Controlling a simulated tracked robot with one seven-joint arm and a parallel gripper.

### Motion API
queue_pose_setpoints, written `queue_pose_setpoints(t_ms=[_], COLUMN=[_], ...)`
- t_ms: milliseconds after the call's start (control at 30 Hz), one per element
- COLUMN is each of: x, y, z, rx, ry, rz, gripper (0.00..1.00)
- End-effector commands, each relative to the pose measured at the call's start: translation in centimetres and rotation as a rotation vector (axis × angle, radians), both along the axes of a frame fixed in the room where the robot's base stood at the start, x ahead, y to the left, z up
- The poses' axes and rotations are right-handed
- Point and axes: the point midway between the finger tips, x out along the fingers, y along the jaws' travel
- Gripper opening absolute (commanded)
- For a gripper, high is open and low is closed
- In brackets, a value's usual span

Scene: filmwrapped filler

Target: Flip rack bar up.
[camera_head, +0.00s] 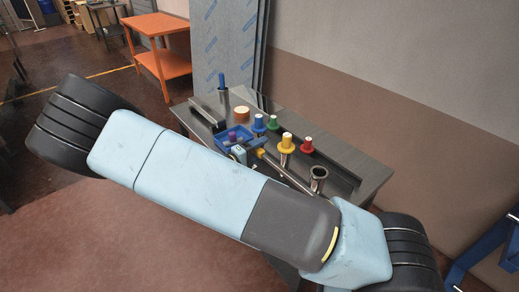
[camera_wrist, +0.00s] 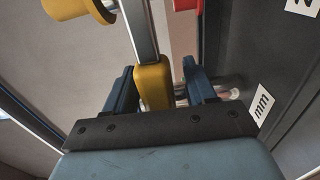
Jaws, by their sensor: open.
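The rack bar is a grey metal bar with a yellow end. In the wrist view the yellow end (camera_wrist: 153,86) lies between the two dark fingers of my gripper (camera_wrist: 159,80), and the grey bar (camera_wrist: 140,30) runs up out of the picture. The fingers are open, with a visible gap on the right side of the yellow end; the left finger is closer to it. In the head view the bar (camera_head: 287,172) lies low along the bench top, its yellow end (camera_head: 261,153) beside my gripper. My arm hides part of the bench there.
A wall stands close behind. An orange table (camera_head: 158,25) is farther back.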

Motion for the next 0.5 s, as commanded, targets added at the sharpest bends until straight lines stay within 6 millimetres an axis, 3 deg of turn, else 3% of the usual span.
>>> queue_pose_setpoints(t_ms=[267, 500], x=[0.07, 0.06], y=[-0.14, -0.12], z=[-0.02, -0.02], rx=[0.000, 0.001], ry=[0.000, 0.001], rz=[0.000, 0.000], gripper=[0.55, 0.34])
